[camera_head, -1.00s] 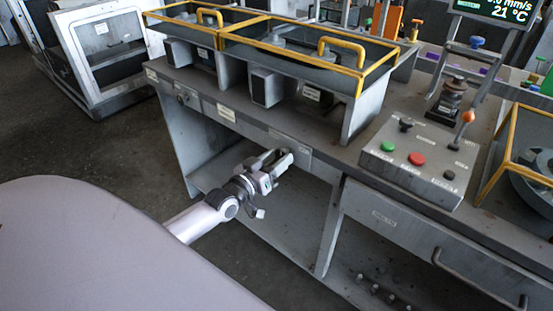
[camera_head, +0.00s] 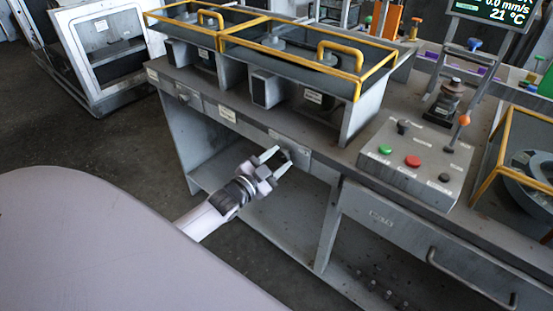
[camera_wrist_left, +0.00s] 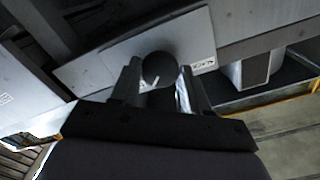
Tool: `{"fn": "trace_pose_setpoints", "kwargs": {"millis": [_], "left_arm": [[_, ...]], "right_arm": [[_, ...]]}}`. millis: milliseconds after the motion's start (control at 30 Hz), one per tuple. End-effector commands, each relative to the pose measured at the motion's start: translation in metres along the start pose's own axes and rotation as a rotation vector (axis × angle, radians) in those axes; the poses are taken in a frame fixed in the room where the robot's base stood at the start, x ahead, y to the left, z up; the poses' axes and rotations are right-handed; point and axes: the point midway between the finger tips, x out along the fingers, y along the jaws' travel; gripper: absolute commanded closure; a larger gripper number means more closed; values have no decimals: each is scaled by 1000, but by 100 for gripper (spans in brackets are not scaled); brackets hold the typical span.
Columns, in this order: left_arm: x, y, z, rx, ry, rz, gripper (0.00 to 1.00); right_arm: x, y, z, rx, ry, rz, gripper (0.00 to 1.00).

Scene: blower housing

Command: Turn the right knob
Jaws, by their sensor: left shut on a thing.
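The right knob (camera_wrist_left: 158,68) is a dark round knob on a light grey plate (camera_wrist_left: 110,62) on the bench's front edge. In the head view the plate (camera_head: 303,158) shows beside my left gripper (camera_head: 277,161), whose fingers reach up to it and partly hide the knob. In the left wrist view my left gripper (camera_wrist_left: 158,85) has one finger on each side of the knob and is shut on it. The knob's turn angle cannot be read. My right gripper is not in view.
The left knob (camera_head: 184,97) sits further left on the bench front. Yellow-railed housings (camera_head: 290,50) stand above. A control box (camera_head: 415,160) with green and red buttons is at right, above a drawer (camera_head: 400,230) with a handle. Open shelf space lies under the bench.

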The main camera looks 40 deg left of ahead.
Motion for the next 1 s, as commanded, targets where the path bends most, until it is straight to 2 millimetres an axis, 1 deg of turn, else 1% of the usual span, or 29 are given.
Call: {"fn": "trace_pose_setpoints", "kwargs": {"millis": [200, 400, 967, 1000], "left_arm": [[0, 0, 0, 122, 1, 0, 85], [0, 1, 0, 186, 1, 0, 85], [0, 0, 0, 211, 1, 0, 85], [0, 0, 0, 211, 1, 0, 42]], "right_arm": [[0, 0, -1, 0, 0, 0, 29], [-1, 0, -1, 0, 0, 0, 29], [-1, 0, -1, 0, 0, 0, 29], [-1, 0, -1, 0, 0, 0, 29]]}}
